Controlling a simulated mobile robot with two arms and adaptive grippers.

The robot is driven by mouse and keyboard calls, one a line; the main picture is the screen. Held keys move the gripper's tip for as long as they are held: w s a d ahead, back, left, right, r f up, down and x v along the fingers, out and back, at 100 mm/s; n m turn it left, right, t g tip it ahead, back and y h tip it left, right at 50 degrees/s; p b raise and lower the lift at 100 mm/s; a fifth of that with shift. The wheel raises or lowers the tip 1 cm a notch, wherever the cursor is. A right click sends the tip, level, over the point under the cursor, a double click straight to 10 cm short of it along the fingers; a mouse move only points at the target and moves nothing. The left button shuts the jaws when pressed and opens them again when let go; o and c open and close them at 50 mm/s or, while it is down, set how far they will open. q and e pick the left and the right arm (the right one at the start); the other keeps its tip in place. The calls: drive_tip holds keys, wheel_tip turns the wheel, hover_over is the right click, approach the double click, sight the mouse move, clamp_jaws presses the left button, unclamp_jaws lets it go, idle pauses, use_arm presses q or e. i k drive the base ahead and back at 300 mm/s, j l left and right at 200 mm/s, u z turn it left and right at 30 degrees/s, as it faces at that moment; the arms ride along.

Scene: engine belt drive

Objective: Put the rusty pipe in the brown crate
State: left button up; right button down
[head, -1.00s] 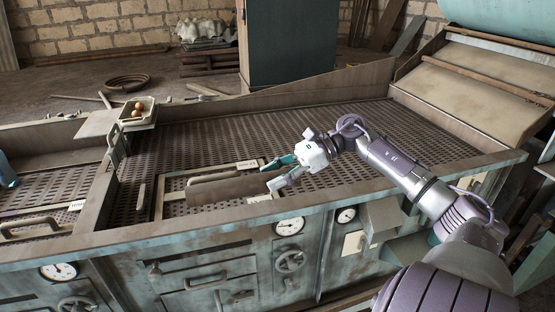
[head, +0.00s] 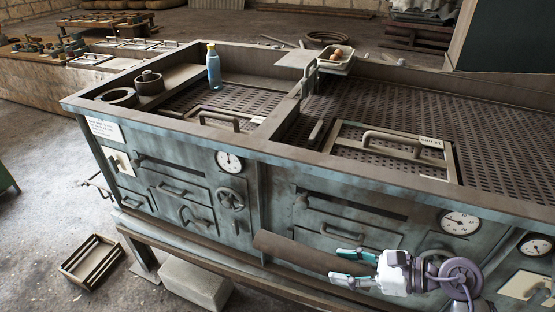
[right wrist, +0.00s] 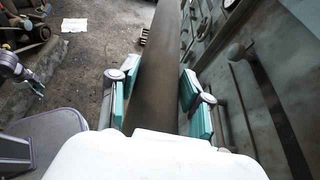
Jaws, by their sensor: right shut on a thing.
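The rusty pipe (head: 298,253) is a long brown tube held in front of the machine's drawer panel in the head view. My right gripper (head: 353,269) is shut around its right end, with the rest sticking out to the left. In the right wrist view the pipe (right wrist: 158,70) runs between the teal fingers of my right gripper (right wrist: 157,98). The brown crate (head: 91,262) is a slatted box standing on the floor at the lower left, well apart from the pipe, and it looks empty. My left gripper (right wrist: 37,89) shows small at the left of the right wrist view; its jaws are unclear.
The machine (head: 200,150), with gauges, handles and wheels, stands close behind the pipe. A grey block (head: 196,283) lies on the floor between crate and pipe. A blue bottle (head: 213,67) stands on top. Floor left of the crate is clear.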

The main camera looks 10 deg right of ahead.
sight(95, 262)
drive_tip(key=i+j+u, duration=0.15)
drive_tip(key=u, duration=0.25)
drive_tip(key=i+u, duration=0.7)
drive_tip(key=u, duration=0.15)
drive_tip(key=i+j+u, duration=0.2)
drive_tip(key=i+u, duration=0.15)
drive_tip(key=i, duration=0.15)
drive_tip(key=i+u, duration=0.4)
drive_tip(key=i+l+u, duration=0.1)
drive_tip(key=i+u, duration=0.25)
drive_tip(key=i, duration=0.3)
drive_tip(key=i+j, duration=0.1)
drive_tip(key=i, duration=0.6)
drive_tip(key=i+j+u, duration=0.1)
drive_tip(key=i, duration=0.55)
drive_tip(key=i+z, duration=0.2)
drive_tip(key=z, duration=0.2)
drive_tip(key=i+j+z, duration=0.15)
drive_tip(key=z, duration=0.3)
drive_tip(key=i+j+z, duration=0.25)
drive_tip(key=z, duration=0.15)
drive_tip(key=i+j+z, duration=0.15)
drive_tip(key=z, duration=0.3)
drive_tip(key=j, duration=0.1)
